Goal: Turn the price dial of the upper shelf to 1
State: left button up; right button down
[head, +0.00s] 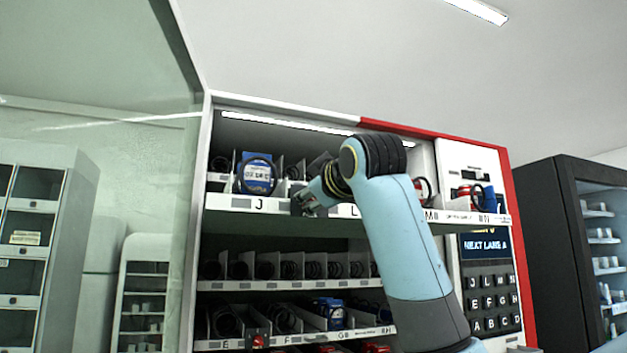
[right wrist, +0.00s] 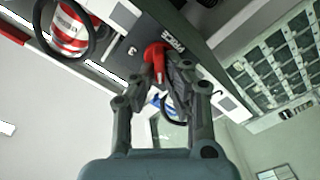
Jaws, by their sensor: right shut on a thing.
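The upper shelf (head: 236,203) of the vending machine has a white front strip with lane letters J, L, M and N. My right gripper (head: 308,203) is at this strip, between the letters J and L. In the right wrist view, the gripper (right wrist: 162,78) is shut on the red price dial (right wrist: 155,57). The dial sits beside a dark plate marked PRICE (right wrist: 173,38). The fingers hide part of the dial, and its number cannot be read. In the head view the gripper covers the dial. My left gripper is not in view.
A blue round item (head: 257,174) stands in lane J. A red-and-white can (right wrist: 68,28) sits by a black coil in the right wrist view. Lower shelves hold coils and a blue box (head: 333,314). A keypad (head: 492,303) is at right, an open glass door (head: 120,130) at left.

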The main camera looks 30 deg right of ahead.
jog(key=shift+a+f+n+p, duration=0.1)
jog(key=shift+n+p, duration=1.4)
jog(key=shift+n, duration=0.2)
jog(key=shift+f, duration=0.1)
jog(key=c, duration=1.4)
grip_release()
jog(key=v, duration=0.7)
jog(key=shift+s, duration=0.2)
